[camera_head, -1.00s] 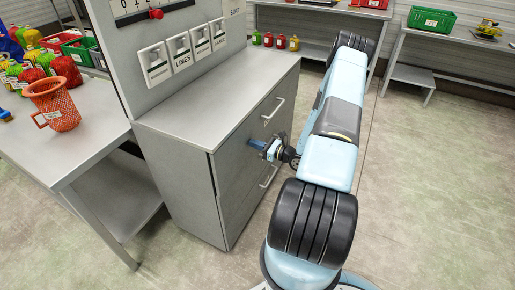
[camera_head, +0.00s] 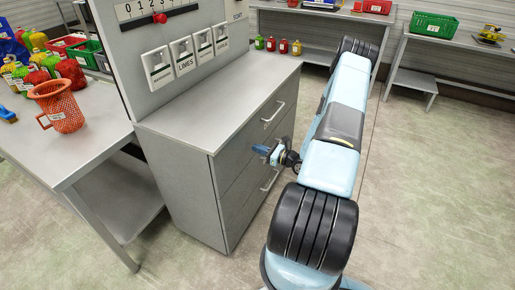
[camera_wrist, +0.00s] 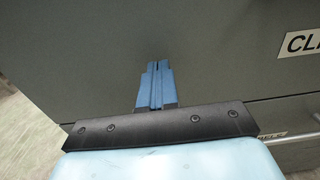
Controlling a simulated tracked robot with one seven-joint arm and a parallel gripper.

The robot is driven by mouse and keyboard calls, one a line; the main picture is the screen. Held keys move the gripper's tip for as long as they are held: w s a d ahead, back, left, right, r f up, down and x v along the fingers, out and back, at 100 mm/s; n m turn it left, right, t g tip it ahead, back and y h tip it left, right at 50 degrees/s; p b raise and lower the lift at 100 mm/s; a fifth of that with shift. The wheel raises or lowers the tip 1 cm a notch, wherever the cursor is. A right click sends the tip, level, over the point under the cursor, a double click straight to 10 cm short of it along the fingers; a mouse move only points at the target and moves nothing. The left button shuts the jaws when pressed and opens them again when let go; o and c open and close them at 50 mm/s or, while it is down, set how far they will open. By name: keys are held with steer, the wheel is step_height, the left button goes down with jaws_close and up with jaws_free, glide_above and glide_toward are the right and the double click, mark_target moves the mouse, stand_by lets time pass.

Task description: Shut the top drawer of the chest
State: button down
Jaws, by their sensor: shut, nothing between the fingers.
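The grey chest (camera_head: 178,178) stands in the middle of the head view, its drawer fronts facing right. The top drawer (camera_head: 240,140) has a bar handle (camera_head: 274,112). Its front looks flush with the chest, with no open gap visible. My gripper (camera_head: 258,149) is shut and empty, in front of the drawer fronts below the top handle. In the wrist view its blue fingers (camera_wrist: 156,68) point at a plain grey front (camera_wrist: 90,50) with a partly cut-off label at right. Whether the fingertips touch the front I cannot tell.
A lower handle (camera_head: 270,180) sticks out below my gripper. A table (camera_head: 85,150) with an orange basket (camera_head: 60,105) stands left of the chest. Several small bottles (camera_head: 271,45) stand on a bench behind. The floor (camera_head: 440,190) to the right is clear.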

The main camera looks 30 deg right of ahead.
steer(key=v, duration=1.2)
steer(key=s+a+r+n+g+y, duration=0.1)
steer(key=a+r+n+g, duration=0.7)
steer(key=r, duration=0.5)
steer(key=a+r+n+g, duration=0.6)
steer(key=a+r+n, duration=0.3)
steer(key=r, duration=0.4)
steer(key=s+a+r+n+t+h, duration=0.2)
steer(key=s+a+r+n+h, duration=0.2)
steer(key=s+r, duration=0.5)
steer(key=s+a+r+n+t+h, duration=0.2)
steer(key=s+a+r+n+h, duration=0.2)
steer(key=s+r+n+h, duration=0.3)
steer(key=s+r+n, duration=0.1)
steer(key=s+r, duration=0.2)
steer(key=r, duration=0.2)
steer(key=shift+r+t, duration=0.2)
steer(key=shift+t, duration=0.1)
